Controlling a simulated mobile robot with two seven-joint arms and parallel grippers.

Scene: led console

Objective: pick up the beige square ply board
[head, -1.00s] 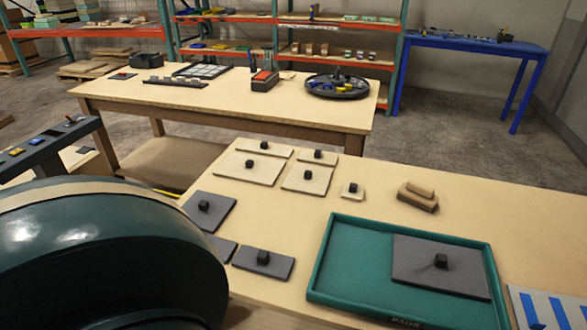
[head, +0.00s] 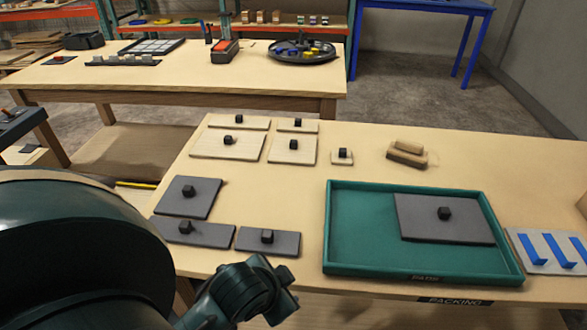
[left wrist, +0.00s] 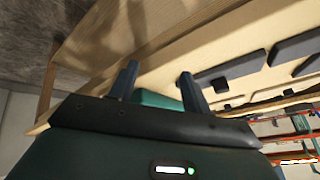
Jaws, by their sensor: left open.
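The beige square ply board (head: 281,153) lies flat on the near table, with a black knob on top. It sits right of a larger beige rectangular board (head: 212,147) and behind a gap of bare table. A much smaller beige squarish piece (head: 342,161) lies to its right. My left gripper shows in the left wrist view (left wrist: 158,84), its two fingers apart with nothing between them. In the head view, part of my left arm is at the bottom, well short of the board; its fingertips cannot be made out there. My right gripper is not in view.
Two thin beige boards (head: 256,124) lie behind. Dark grey boards (head: 180,207) lie nearer, on the left. A teal tray (head: 350,215) holds a grey board (head: 420,225). Stacked wooden blocks (head: 407,150) and a blue-striped panel (head: 525,256) are to the right. Bare table lies between.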

